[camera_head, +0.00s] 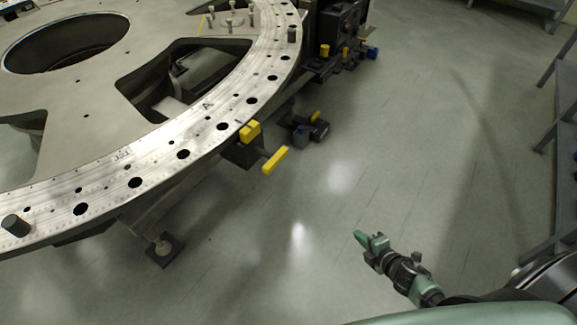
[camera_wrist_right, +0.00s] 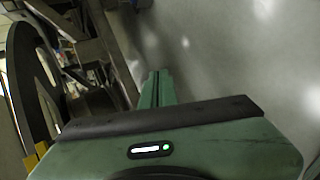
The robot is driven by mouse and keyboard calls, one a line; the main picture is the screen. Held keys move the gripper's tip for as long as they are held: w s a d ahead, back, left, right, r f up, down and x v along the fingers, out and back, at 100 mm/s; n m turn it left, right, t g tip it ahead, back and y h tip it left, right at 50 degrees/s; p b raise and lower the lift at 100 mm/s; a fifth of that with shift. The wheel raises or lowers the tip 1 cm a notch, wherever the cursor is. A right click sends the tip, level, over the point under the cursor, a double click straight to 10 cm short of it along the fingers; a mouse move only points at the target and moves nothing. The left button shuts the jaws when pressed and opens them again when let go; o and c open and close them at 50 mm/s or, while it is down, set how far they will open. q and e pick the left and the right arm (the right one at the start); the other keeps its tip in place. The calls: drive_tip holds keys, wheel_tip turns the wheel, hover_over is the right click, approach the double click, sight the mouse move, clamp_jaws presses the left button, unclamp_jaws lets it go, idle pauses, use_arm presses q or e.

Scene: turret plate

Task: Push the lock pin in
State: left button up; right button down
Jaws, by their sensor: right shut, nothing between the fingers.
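The large round metal turret plate (camera_head: 185,135) fills the upper left of the head view, with a ring of holes along its rim. At its near edge is a dark bracket with a yellow block (camera_head: 250,131) on top and a yellow handle (camera_head: 275,159) sticking out below. I cannot tell for sure which part is the lock pin. My right gripper (camera_head: 360,238) is green, shut and empty, over the floor to the lower right of the yellow handle and well apart from it. Its closed fingers also show in the right wrist view (camera_wrist_right: 156,88). My left gripper is not in view.
Dark cylinders stand on the rim at the left (camera_head: 16,225) and top (camera_head: 292,34). A dark unit with yellow and blue parts (camera_head: 340,50) is at the plate's far side. Shelving (camera_head: 566,130) lines the right edge.

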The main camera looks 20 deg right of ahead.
drive_tip(key=w+a+r+n+y, duration=0.2)
drive_tip(key=a+r+n, duration=0.1)
drive_tip(key=r+n, duration=0.5)
drive_tip(key=w+a+r+n+y+b, duration=0.1)
drive_tip(key=w+a+r+n+y, duration=0.1)
drive_tip(key=r+n, duration=0.6)
drive_tip(key=w+a+r+n+y, duration=0.2)
drive_tip(key=a+r+n, duration=0.3)
drive_tip(key=r+n, duration=0.3)
wheel_tip(320, 180, up, 2)
drive_tip(key=shift+w+r+y, duration=0.15)
drive_tip(key=shift+w+y, duration=0.05)
drive_tip(key=shift+y, duration=0.7)
drive_tip(key=shift+a, duration=0.1)
drive_tip(key=p, duration=0.2)
approach(279, 161)
drive_tip(key=x, duration=0.6)
drive_tip(key=shift+w+a, duration=0.2)
drive_tip(key=shift+a, duration=0.05)
